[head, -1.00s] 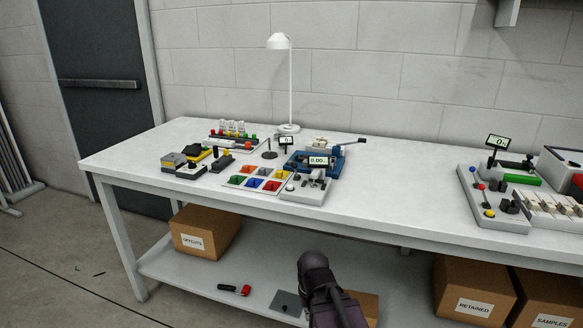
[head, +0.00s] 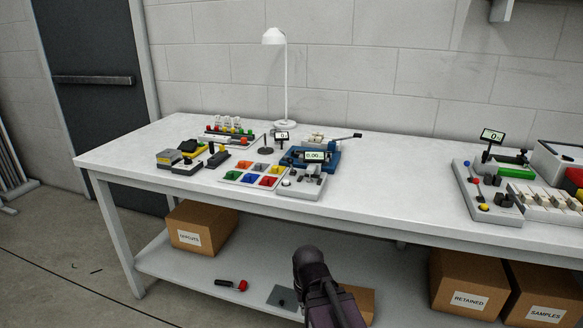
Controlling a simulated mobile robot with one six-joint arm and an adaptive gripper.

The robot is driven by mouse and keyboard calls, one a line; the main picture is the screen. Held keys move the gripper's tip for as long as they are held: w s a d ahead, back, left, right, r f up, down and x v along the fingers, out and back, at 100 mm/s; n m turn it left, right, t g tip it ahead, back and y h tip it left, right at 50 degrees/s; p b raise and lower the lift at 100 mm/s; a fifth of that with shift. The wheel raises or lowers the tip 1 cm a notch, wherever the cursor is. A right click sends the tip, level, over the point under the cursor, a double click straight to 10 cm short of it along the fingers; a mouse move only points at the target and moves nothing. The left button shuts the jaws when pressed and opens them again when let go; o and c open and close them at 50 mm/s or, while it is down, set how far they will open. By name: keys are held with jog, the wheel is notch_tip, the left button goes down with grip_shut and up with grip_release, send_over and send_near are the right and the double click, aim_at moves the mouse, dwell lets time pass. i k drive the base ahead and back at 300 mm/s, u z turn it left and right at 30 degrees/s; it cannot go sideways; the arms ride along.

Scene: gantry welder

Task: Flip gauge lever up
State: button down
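A small grey gauge unit (head: 301,186) with a display (head: 314,156) reading about 0.00 stands near the front edge of the white bench. On the right of the bench, another grey unit (head: 490,206) carries a small display (head: 492,135) and ball-topped levers (head: 475,168). I cannot tell which lever is the gauge lever, or its exact position. My dark arm shows at the bottom centre, in front of and below the bench edge; my gripper's fingers cannot be made out.
The white bench (head: 395,195) is clear between the two groups of devices. A colour-bin tray (head: 228,180), a lamp (head: 285,80) and small tools stand on the left. Cardboard boxes (head: 470,285) and a red-black tool (head: 232,285) lie on the lower shelf.

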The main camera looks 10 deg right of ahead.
aim_at(290, 162)
jog(key=u, duration=0.9)
jog(key=k, duration=0.75)
jog(key=z, duration=0.7)
